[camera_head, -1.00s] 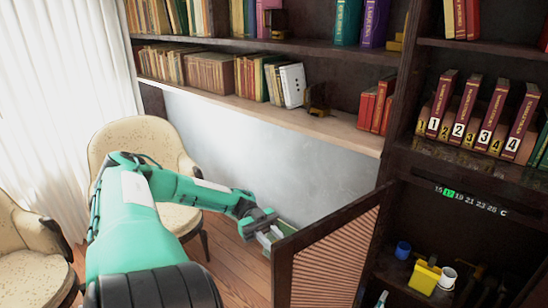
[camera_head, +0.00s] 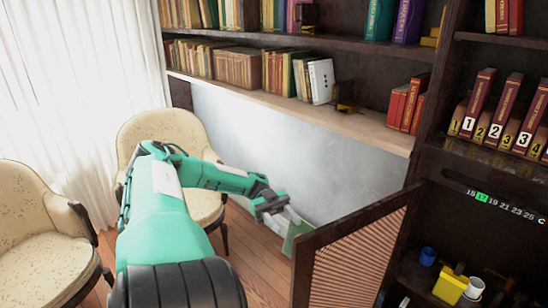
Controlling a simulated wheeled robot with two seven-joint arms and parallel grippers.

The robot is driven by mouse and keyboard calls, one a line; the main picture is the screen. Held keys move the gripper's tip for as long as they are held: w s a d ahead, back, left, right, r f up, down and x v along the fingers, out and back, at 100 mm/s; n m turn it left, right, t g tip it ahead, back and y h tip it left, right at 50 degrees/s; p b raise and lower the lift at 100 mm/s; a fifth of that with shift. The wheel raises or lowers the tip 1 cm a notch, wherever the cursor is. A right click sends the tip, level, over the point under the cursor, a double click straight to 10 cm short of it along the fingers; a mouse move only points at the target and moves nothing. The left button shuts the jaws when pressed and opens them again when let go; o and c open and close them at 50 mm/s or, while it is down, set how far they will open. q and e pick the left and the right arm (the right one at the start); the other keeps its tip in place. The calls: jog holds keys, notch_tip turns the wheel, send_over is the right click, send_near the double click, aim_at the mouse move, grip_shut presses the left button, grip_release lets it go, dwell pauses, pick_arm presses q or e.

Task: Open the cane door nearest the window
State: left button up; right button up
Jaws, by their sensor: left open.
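The cane door (camera_head: 352,258), with a dark wooden frame and a woven panel, stands swung out from the dark cabinet at the lower right. Its lower part is cut off by the picture's bottom edge. My left gripper (camera_head: 286,221) is open, just left of the door's free edge and near its top corner. I cannot tell whether its fingers touch the door. My right gripper is not in view.
The open cabinet holds a yellow container (camera_head: 449,286), a white cup (camera_head: 474,288) and a blue cup (camera_head: 428,256). A bookshelf (camera_head: 300,115) runs above. Cream chairs (camera_head: 165,132) and a white curtain (camera_head: 75,80) are at left. Wooden floor (camera_head: 245,262) shows between chairs and door.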

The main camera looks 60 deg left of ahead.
pick_arm(q)
jog(key=a+b, duration=0.4)
jog(key=a, duration=0.3)
jog(key=shift+s+a, duration=0.2)
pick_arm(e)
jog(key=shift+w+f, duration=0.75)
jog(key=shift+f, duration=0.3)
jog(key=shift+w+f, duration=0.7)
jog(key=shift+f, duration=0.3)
